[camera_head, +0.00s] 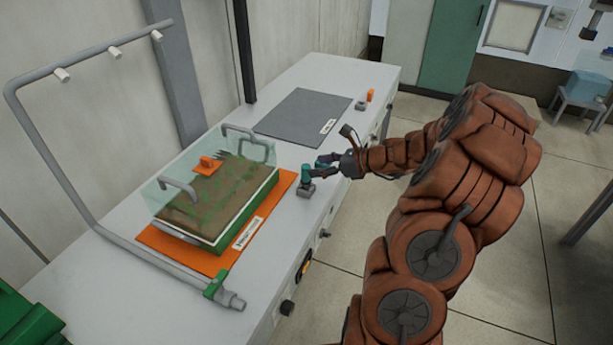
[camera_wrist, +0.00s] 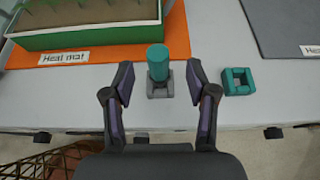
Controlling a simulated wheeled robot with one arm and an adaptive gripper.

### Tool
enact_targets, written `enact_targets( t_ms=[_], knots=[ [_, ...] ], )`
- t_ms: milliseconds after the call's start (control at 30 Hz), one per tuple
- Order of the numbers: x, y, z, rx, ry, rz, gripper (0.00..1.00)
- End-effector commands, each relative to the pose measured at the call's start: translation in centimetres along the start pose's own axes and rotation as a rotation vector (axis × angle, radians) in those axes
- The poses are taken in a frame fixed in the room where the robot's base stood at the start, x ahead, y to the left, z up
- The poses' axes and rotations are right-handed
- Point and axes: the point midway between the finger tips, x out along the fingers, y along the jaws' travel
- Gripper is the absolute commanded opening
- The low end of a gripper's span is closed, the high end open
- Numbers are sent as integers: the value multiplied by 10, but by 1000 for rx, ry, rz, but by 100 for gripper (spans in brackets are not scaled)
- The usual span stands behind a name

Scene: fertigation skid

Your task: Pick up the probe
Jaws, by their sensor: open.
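A teal cylinder, which looks like the probe's handle (camera_wrist: 157,62), stands upright in a small grey holder (camera_wrist: 160,88) near the bench's front edge. In the head view the teal handle (camera_head: 306,172) shows beside my gripper, with the grey holder (camera_head: 306,191) under it. My gripper (camera_wrist: 160,92) is open and empty. Its two fingers lie left and right of the handle and holder in the wrist view, with a gap on each side. In the head view my gripper (camera_head: 323,168) is just right of the handle. Any probe tip is hidden in the holder.
A teal square block with a hollow (camera_wrist: 238,82) lies right of the holder. A planted green tray (camera_head: 236,221) with clear walls sits on an orange heat mat (camera_head: 155,236), left of it. A grey mat (camera_head: 303,112) lies farther back. A grey pipe frame (camera_head: 75,175) stands at left.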

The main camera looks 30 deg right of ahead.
Motion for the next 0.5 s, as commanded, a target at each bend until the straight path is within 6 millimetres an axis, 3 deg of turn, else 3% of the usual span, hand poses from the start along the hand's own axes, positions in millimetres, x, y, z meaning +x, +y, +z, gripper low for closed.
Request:
enact_targets(
  t_ms=[300,500],
  knots=[
    [40,2,3,2,3,3,57],
    [51,2,3,0,2,1,57]
  ],
)
